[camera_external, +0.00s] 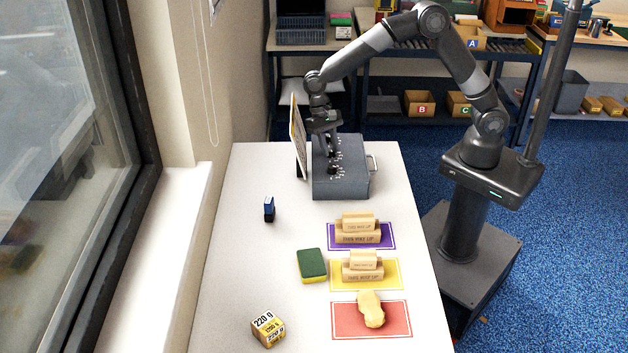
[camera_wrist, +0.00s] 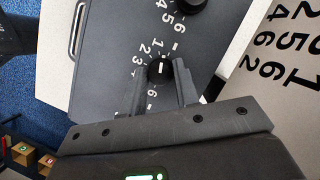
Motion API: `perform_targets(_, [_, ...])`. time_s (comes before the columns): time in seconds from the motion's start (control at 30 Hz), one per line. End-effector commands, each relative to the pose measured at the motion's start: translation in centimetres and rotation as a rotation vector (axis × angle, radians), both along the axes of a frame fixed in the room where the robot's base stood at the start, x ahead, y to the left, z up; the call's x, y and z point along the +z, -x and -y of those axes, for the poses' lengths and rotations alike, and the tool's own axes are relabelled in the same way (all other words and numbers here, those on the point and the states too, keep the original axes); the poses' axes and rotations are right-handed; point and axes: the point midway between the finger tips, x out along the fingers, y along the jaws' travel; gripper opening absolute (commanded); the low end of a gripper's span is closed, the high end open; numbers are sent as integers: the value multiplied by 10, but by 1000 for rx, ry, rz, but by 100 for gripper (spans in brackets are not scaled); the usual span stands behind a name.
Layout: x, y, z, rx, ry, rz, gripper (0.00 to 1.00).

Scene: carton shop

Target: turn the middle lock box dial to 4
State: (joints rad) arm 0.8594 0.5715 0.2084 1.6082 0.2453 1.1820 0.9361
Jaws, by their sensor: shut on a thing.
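The grey lock box (camera_external: 357,185) stands at the far end of the white table, with a row of black dials on its sloped face. In the wrist view the middle dial (camera_wrist: 161,68) sits between the fingers of my gripper (camera_wrist: 162,84), which is shut on it. Its white line runs roughly up and down the picture; the exact number it points to is unclear. Numbers ring it, some hidden by the fingers. The near dial (camera_external: 333,169) also shows at the top of the wrist view (camera_wrist: 188,3). In the outside view my gripper (camera_external: 328,152) hides the far dial.
A tilted number board (camera_external: 298,135) stands close left of the box. A metal handle (camera_external: 373,161) projects from the box's right side.

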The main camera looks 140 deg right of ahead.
Motion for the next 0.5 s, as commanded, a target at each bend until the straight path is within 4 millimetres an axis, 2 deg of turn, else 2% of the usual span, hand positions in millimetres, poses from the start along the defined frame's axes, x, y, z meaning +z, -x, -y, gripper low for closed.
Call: perform_targets(0.5, [0, -4, -1, 491, 1, 0, 5])
